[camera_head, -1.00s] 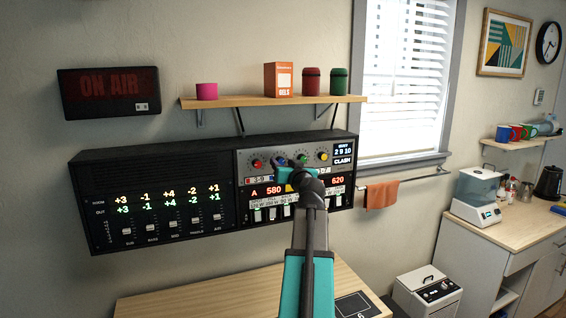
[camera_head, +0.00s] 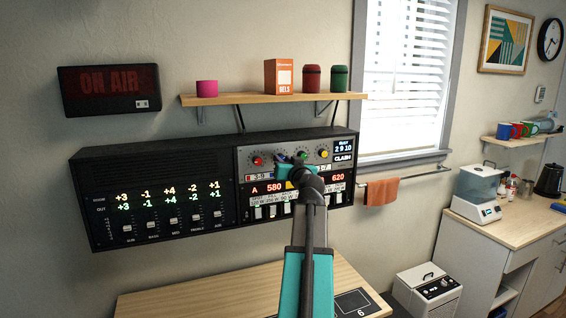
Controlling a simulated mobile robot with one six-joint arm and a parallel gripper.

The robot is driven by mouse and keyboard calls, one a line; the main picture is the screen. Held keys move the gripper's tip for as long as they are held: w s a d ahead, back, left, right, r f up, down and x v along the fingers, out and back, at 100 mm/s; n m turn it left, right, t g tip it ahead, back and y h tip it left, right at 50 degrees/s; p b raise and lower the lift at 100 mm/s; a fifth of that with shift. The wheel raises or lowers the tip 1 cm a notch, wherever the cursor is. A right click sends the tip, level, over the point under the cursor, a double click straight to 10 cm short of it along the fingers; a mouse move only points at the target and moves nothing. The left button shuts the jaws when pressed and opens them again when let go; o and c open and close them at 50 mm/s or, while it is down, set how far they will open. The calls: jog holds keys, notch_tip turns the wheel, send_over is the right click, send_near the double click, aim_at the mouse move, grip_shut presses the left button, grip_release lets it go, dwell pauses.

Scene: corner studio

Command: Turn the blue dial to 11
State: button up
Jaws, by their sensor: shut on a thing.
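The blue dial (camera_head: 281,158) is in the row of coloured dials on the right-hand panel of the black wall unit. It sits between the red dial (camera_head: 257,161) and the green dial (camera_head: 302,154). My gripper (camera_head: 284,161) is at the panel and shut on the blue dial, covering most of it. The dial's pointer and scale cannot be read. A small display (camera_head: 344,149) at the panel's upper right shows the numbers 2 9 10 above the word CLASH.
A yellow dial (camera_head: 322,153) is right of the green one. White keys (camera_head: 257,212) line the panel below my gripper. A wooden shelf (camera_head: 230,100) with canisters and a box hangs above. A wooden desk (camera_head: 190,302) stands below.

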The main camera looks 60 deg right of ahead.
jog(key=shift+m, duration=0.3)
jog(key=shift+d+r+m+y, duration=0.1)
jog(key=shift+m+y, duration=0.2)
jog(key=shift+m, duration=4.3)
jog(key=o, duration=1)
jog(key=shift+o, duration=0.2)
jog(key=shift+s+b, duration=0.15)
jog(key=shift+b, duration=0.15)
